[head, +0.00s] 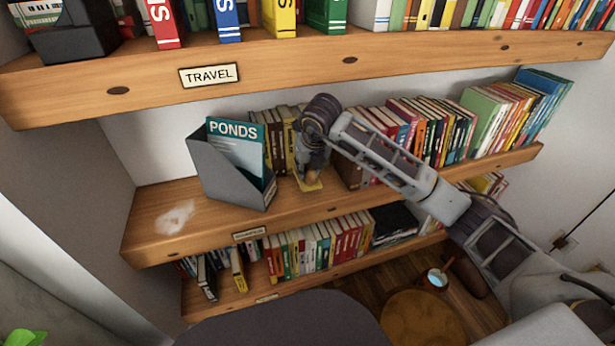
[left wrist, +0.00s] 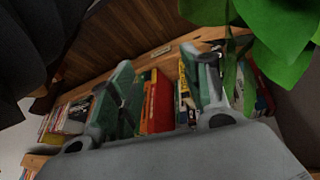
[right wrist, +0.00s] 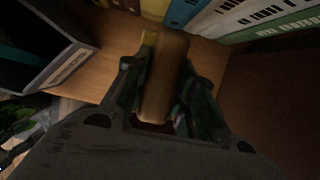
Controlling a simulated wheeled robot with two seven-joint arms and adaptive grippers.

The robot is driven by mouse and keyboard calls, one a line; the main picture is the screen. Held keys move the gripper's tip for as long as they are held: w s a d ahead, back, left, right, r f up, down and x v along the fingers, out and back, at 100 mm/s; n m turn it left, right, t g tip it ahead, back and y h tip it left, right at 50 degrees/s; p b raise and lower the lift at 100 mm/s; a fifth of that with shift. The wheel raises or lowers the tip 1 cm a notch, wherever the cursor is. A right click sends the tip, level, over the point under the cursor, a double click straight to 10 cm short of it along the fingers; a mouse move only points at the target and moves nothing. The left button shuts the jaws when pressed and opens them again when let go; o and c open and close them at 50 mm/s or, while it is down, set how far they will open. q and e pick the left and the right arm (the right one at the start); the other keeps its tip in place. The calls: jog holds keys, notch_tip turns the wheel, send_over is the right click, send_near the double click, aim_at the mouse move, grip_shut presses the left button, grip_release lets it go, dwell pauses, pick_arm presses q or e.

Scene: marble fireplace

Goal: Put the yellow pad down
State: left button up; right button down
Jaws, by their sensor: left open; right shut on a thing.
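The yellow pad (head: 308,186) is at the middle shelf, just below my right gripper (head: 312,168), with a tan handle-like part rising from it. My right gripper is shut on that tan part, which shows between the fingers in the right wrist view. There a small yellow edge of the pad (right wrist: 150,38) shows past the handle; the rest is hidden. The pad looks at or very near the shelf surface; I cannot tell if it touches. My left gripper (left wrist: 158,80) is open and empty in the left wrist view, and out of the head view.
A grey file holder (head: 232,178) with a PONDS booklet stands left of the pad. Rows of books stand behind and right. A whitish smudge (head: 175,217) lies on the bare left part of the middle shelf (head: 145,235). The TRAVEL shelf (head: 290,65) overhangs. Green leaves (left wrist: 275,45) are near my left gripper.

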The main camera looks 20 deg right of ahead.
jog(key=shift+f, duration=0.5)
jog(key=shift+f+b, duration=0.5)
jog(key=shift+f, duration=0.35)
pick_arm(q)
jog(key=f, duration=0.3)
jog(key=shift+w+d+t, duration=0.2)
jog(key=shift+d+t, duration=0.1)
jog(key=shift+d, duration=0.05)
pick_arm(e)
jog(key=shift+f, duration=0.3)
jog(key=shift+f, duration=0.1)
jog(key=c, duration=1.2)
grip_release()
jog(key=shift+o, duration=0.2)
